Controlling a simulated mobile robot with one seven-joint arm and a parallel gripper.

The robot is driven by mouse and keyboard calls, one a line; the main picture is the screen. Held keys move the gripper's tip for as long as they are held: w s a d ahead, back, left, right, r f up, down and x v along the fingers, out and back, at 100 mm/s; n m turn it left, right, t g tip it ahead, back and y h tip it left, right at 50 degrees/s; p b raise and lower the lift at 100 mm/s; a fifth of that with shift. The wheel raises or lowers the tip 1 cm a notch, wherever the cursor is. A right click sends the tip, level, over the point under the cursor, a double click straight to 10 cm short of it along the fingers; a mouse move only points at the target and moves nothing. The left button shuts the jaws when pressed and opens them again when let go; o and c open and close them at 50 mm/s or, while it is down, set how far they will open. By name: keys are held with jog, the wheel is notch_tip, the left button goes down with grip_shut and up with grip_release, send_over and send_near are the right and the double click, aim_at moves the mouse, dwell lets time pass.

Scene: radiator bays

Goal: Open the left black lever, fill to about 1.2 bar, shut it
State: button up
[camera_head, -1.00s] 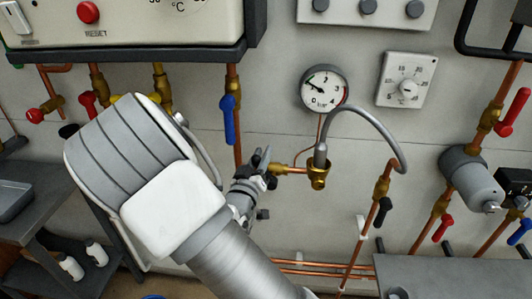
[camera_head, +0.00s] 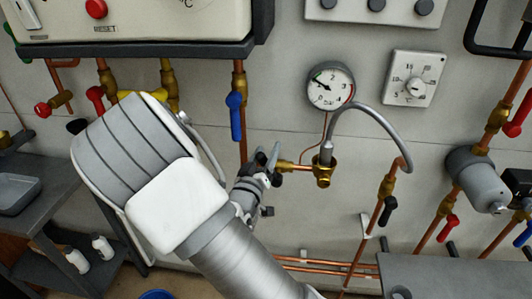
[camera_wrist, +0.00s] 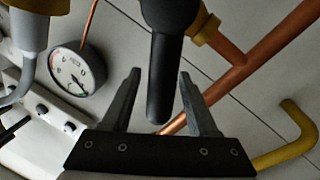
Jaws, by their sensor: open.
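The left black lever (camera_wrist: 166,80) lies between the two fingers of my gripper (camera_wrist: 159,73) in the wrist view. The fingers stand apart, with a gap on each side of the lever. In the head view my gripper (camera_head: 268,164) is at the left end of the brass filling valve (camera_head: 323,171) and mostly hides that lever. The round pressure gauge (camera_head: 330,87) hangs above; its needle points to the upper left, near the 1, too small to read exactly. The gauge also shows in the wrist view (camera_wrist: 76,72).
A grey hose (camera_head: 372,112) loops from the brass valve to a right pipe with another black lever (camera_head: 387,210). A blue lever (camera_head: 236,116) hangs close left of my gripper. A thermostat dial (camera_head: 412,80) is right of the gauge. A yellow pipe (camera_wrist: 288,140) runs near the right finger.

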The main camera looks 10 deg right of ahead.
jog(key=v, duration=1.7)
jog(key=shift+s, duration=0.2)
dwell(3.3)
